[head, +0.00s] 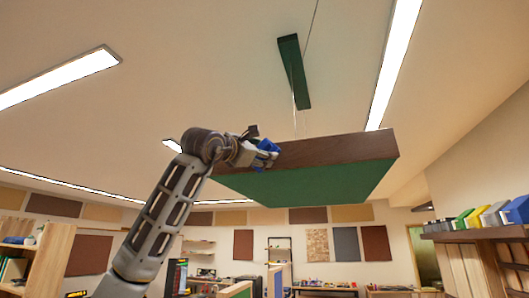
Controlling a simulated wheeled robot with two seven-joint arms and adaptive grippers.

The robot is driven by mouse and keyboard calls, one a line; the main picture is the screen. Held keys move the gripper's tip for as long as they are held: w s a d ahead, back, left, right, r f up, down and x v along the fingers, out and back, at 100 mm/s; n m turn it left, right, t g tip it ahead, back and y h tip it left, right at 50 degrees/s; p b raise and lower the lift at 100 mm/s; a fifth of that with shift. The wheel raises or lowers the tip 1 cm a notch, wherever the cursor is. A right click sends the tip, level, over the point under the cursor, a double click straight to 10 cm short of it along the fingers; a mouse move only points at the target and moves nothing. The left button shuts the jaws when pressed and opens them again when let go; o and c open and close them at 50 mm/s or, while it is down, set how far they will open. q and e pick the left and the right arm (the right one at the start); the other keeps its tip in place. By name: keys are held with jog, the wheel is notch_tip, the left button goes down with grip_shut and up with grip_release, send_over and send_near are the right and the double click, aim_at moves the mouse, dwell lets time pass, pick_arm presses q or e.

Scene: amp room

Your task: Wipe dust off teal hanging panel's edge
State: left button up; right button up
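The hanging panel (300,184) has a teal-green underside and a brown, wood-like edge (330,149) facing me. It hangs by thin cables below a dark green ceiling mount (294,71). My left gripper (262,151), on the arm from the lower left, is raised to the left end of that brown edge. A small blue thing (268,146), perhaps a cloth, is at its fingers and seems held, at or very near the edge. Contact with the panel cannot be told. Dust cannot be told apart from the brown surface. My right gripper is not in view.
Long ceiling lights (396,60) run above. A shelf (478,232) with colourful boxes (492,215) stands at the right, and a wooden bookcase (48,254) at the left. Desks and wall panels (346,243) are far behind. The space below the hanging panel looks clear.

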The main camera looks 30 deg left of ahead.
aim_at(259, 144)
pick_arm(q)
jog(key=shift+s, duration=0.15)
dwell(0.3)
jog(key=shift+s, duration=0.4)
jog(key=shift+s+d+b, duration=0.2)
jog(key=shift+s+b, duration=0.05)
jog(key=shift+s, duration=0.55)
jog(key=shift+s+d+b, duration=0.2)
jog(key=shift+s+d, duration=0.05)
jog(key=shift+s, duration=0.5)
jog(key=shift+s+d+b, duration=0.2)
jog(key=shift+s+b, duration=0.05)
jog(key=shift+s, duration=0.55)
jog(key=shift+s+d, duration=0.2)
jog(key=shift+s, duration=0.55)
jog(key=shift+s+d, duration=0.15)
jog(key=shift+s, duration=0.55)
jog(key=shift+w, duration=0.2)
